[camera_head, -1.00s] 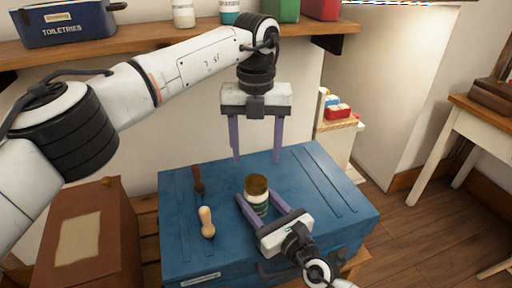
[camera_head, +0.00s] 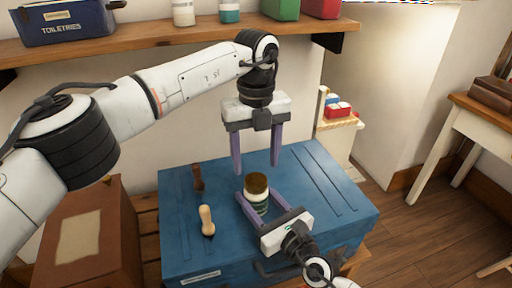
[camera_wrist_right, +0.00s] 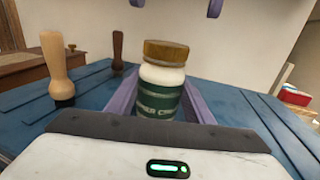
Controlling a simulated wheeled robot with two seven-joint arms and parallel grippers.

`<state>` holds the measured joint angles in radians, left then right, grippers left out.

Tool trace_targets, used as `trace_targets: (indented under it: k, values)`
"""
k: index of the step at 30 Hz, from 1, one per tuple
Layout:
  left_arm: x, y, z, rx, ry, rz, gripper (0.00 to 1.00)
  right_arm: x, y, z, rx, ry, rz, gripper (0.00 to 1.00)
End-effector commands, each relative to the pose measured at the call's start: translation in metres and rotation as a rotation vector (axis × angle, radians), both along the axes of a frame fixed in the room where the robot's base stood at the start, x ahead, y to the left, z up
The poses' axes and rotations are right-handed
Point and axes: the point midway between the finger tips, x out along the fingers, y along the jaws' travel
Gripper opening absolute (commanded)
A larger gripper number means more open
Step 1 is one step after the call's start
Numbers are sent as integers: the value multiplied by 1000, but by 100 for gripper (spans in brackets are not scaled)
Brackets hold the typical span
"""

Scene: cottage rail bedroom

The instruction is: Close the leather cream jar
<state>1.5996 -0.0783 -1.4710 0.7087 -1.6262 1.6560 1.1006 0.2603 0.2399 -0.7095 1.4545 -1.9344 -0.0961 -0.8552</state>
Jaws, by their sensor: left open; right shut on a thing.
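The leather cream jar (camera_head: 256,203) stands upright on the blue trunk (camera_head: 330,190). In the right wrist view the jar (camera_wrist_right: 160,98) is white with a green label, and a brownish-gold lid (camera_wrist_right: 166,51) sits on its top. I cannot tell whether the lid is screwed down. My right gripper (camera_head: 257,196) is shut on the jar body, one finger on each side. My left gripper (camera_head: 256,168) is open and empty, pointing down just above the lid. Its fingertips (camera_wrist_right: 176,5) show at the top of the right wrist view, apart from the lid.
A wooden-handled brush (camera_head: 207,221) and a dark-handled tool (camera_head: 197,178) stand on the trunk left of the jar. A brown box (camera_head: 115,240) is at the left. A wall shelf (camera_head: 150,39) with a toiletries box (camera_head: 68,27) and bottles runs behind the left arm.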

Motion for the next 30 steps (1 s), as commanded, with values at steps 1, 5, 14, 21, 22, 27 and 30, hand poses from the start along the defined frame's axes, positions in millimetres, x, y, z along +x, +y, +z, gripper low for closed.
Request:
trace_targets:
  k: [1, 5, 14, 21, 22, 27, 30]
  values:
    - [-1, 0, -10, 1, 3, 0, 58, 0, 0, 0, 0, 0, 0, 0]
    - [-1, 0, -29, 1, 3, 0, 58, 0, 0, 0, 0, 0, 0, 0]
    - [0, 1, -49, 1, 0, 0, 58, 0, 0, 0, 0, 0, 0, 0]
    - [0, 1, -49, 1, 0, 0, 58, 0, 0, 0, 0, 0, 0, 0]
    - [0, 1, -49, 1, 0, 0, 53, 0, 0, 0, 0, 0, 0, 0]
    - [0, 1, -49, 1, 0, 0, 24, 0, 0, 0, 0, 0, 0, 0]
    - [0, 1, -49, 1, 0, -3, 16, 0, 0, 0, 0, 0, 0, 0]
